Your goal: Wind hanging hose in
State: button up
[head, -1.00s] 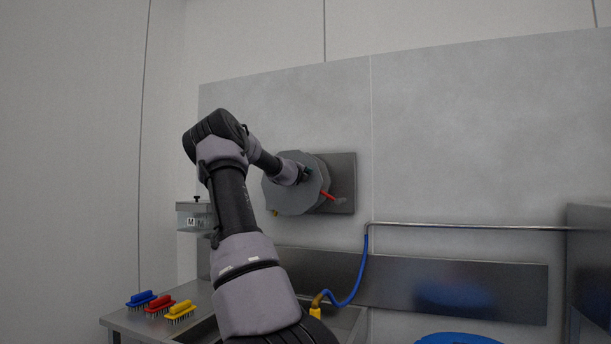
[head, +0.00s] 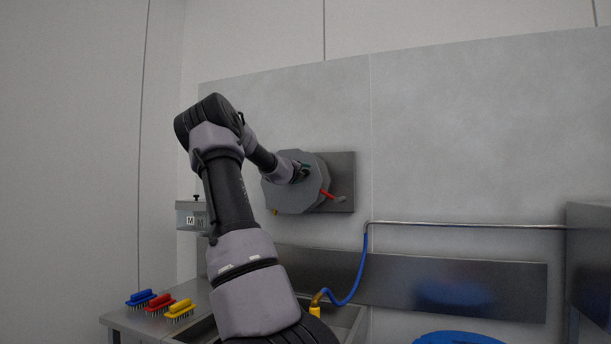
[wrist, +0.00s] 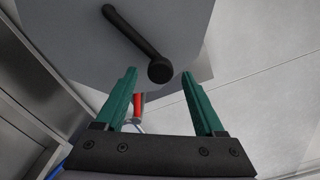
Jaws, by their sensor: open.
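The grey hose reel (head: 287,199) is mounted on a steel plate (head: 346,170) on the wall. In the wrist view the reel face (wrist: 78,45) fills the upper left, with a black crank (wrist: 133,34) ending in a round knob (wrist: 160,69). My gripper (wrist: 160,74) is open and empty; its green fingers stand either side of the knob in the picture, and I cannot tell whether they touch it. In the head view my gripper (head: 306,169) is in front of the reel. A red piece (head: 328,195) sticks out at the reel's lower right.
A blue hose (head: 352,285) runs from a wall pipe (head: 470,226) to a yellow fitting (head: 315,311) at the sink. A blue tub (head: 458,338) is at the bottom right.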

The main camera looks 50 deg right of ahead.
jog(key=v, duration=0.7)
jog(key=shift+a, duration=0.15)
jog(key=w+d+n, duration=0.1)
jog(key=d+n, duration=0.2)
jog(key=n, duration=0.4)
jog(key=w+d+n+g, duration=0.1)
jog(key=d+n, duration=0.2)
jog(key=n, duration=0.4)
jog(key=w+d+n+g, duration=0.1)
jog(key=w+d+n, duration=0.1)
jog(key=n, duration=0.5)
jog(key=shift+w+d+h, duration=0.1)
jog(key=shift+d+h, duration=0.3)
jog(key=shift+d, duration=0.4)
grip_shut()
jog(key=shift+f, duration=0.1)
dwell(0.7)
